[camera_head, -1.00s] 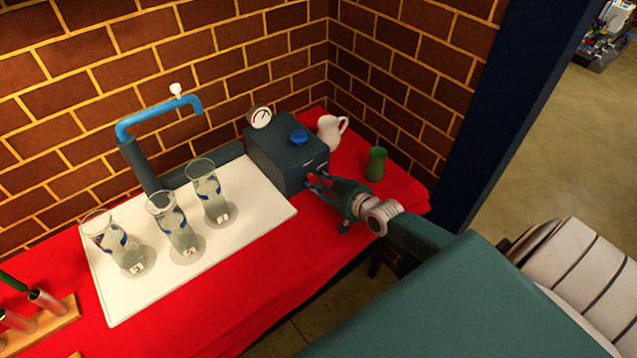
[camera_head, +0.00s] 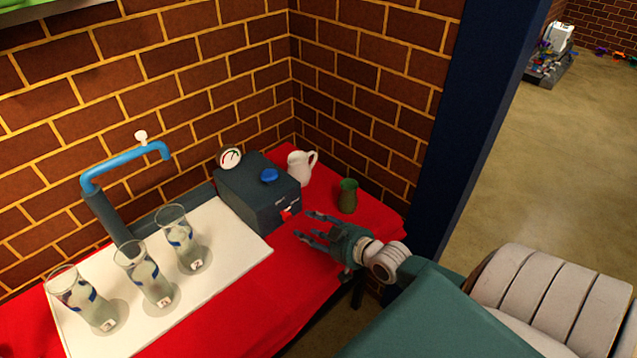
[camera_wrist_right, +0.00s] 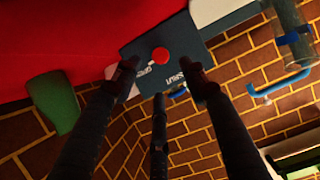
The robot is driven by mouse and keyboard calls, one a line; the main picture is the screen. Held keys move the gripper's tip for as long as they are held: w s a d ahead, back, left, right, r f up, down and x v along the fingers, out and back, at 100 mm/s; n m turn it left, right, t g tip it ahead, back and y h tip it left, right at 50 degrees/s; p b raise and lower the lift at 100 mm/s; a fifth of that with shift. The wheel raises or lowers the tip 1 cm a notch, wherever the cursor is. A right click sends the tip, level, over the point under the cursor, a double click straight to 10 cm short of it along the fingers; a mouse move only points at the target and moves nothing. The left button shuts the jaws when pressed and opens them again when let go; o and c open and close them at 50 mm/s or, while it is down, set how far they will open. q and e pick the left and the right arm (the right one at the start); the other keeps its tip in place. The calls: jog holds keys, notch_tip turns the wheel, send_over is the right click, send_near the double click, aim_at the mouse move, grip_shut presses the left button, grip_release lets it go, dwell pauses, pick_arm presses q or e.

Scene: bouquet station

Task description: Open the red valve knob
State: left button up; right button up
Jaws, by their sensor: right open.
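The red valve knob (camera_head: 286,214) sits low on the front face of a dark grey box (camera_head: 250,205). It also shows in the right wrist view (camera_wrist_right: 159,55), between and beyond my fingertips, near white lettering. My right gripper (camera_head: 310,226) is open and empty, just in front of the box and right of the knob, with its fingers pointing at the box. A gap shows between the fingers and the knob. My left gripper is in neither view.
A blue knob (camera_head: 270,175) tops the box, with a gauge (camera_head: 229,158) behind. A white pitcher (camera_head: 299,168) and green vase (camera_head: 348,196) stand to the right. Three glass vases (camera_head: 180,240) stand on a white board (camera_head: 240,248) left, beneath a blue spout (camera_head: 125,160). Brick walls close the back.

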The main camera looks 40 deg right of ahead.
jog(key=shift+v, duration=1.75)
jog(key=shift+f, duration=0.1)
